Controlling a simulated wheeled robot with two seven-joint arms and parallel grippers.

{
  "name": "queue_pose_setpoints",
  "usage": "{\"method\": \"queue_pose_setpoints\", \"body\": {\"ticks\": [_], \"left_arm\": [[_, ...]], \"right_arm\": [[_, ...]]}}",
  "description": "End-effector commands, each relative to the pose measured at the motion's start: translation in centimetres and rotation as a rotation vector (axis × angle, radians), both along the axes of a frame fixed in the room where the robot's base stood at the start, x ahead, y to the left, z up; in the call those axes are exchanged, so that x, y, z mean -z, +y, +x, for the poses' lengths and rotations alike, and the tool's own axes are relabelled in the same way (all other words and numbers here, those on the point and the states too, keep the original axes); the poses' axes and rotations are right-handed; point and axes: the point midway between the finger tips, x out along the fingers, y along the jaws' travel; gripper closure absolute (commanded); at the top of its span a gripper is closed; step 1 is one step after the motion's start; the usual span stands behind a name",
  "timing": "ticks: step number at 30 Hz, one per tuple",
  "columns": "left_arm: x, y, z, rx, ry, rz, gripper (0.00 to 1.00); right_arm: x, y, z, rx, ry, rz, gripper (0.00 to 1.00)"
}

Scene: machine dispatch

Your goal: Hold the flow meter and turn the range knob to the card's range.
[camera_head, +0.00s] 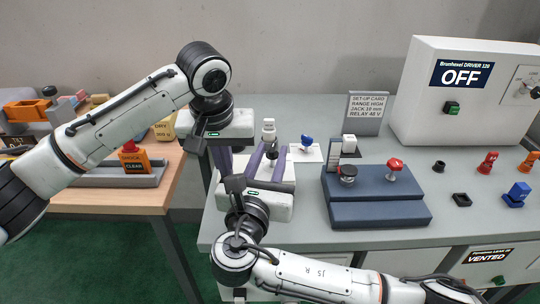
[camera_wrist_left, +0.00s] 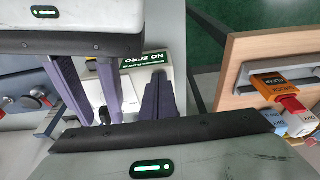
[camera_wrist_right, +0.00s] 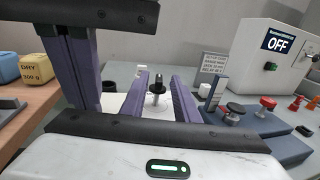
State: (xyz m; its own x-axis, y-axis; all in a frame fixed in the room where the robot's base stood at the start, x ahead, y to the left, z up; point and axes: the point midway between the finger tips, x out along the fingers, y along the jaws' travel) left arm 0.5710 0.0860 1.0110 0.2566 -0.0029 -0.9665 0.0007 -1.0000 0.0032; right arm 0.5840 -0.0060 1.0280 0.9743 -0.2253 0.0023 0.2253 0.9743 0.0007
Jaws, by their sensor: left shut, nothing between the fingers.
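The set-up card (camera_head: 367,108) reads RANGE HIGH, JACK 16 mm, RELAY 48 V. A white device with a green NO ZERO display (camera_wrist_left: 143,61), apparently the flow meter, lies on the bench under my grippers. A dark upright knob (camera_wrist_right: 157,89) stands on its white top in the right wrist view. Its setting is unreadable. My right gripper (camera_head: 268,152) is open, one finger on each side of the knob; contact is not clear. My left gripper (camera_wrist_left: 160,82) is shut and empty, fingers pointing down beside the right gripper. The grippers hide most of the device.
A blue stepped block (camera_head: 375,212) with a black knob and a red knob stands right. A white plate with a blue knob (camera_head: 306,142) lies nearby. The white driver box (camera_head: 430,110) reads OFF. A wooden table (camera_head: 110,203) with blocks stands left.

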Motion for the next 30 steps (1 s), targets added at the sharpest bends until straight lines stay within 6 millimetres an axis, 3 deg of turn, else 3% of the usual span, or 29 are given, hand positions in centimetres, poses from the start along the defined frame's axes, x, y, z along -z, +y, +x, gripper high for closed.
{"method": "queue_pose_setpoints", "body": {"ticks": [1, 3, 8, 9, 16, 30], "left_arm": [[1.06, 0.22, -0.35, -0.002, 0.020, 0.010, 1.00], [1.05, 0.22, -0.35, -0.002, 0.020, 0.010, 1.00], [1.05, 0.22, -0.35, -0.002, 0.020, 0.010, 1.00], [1.06, 0.22, -0.35, -0.002, 0.020, 0.010, 1.00], [1.05, 0.24, -0.33, -0.003, 0.020, 0.011, 1.00], [1.05, 0.27, -0.34, -0.003, 0.020, 0.012, 1.00]], "right_arm": [[0.10, -0.01, 0.00, 0.000, 0.000, 0.000, 0.72], [0.09, 0.00, -0.01, 0.000, 0.000, 0.000, 0.72], [0.09, 0.01, -0.03, 0.000, 0.000, 0.000, 0.99], [0.09, 0.00, -0.03, 0.000, 0.000, 0.000, 1.00], [0.05, 0.19, 0.03, 0.028, -0.001, 0.002, 1.00], [0.07, 0.64, 0.25, 0.278, -0.001, 0.000, 1.00]]}}
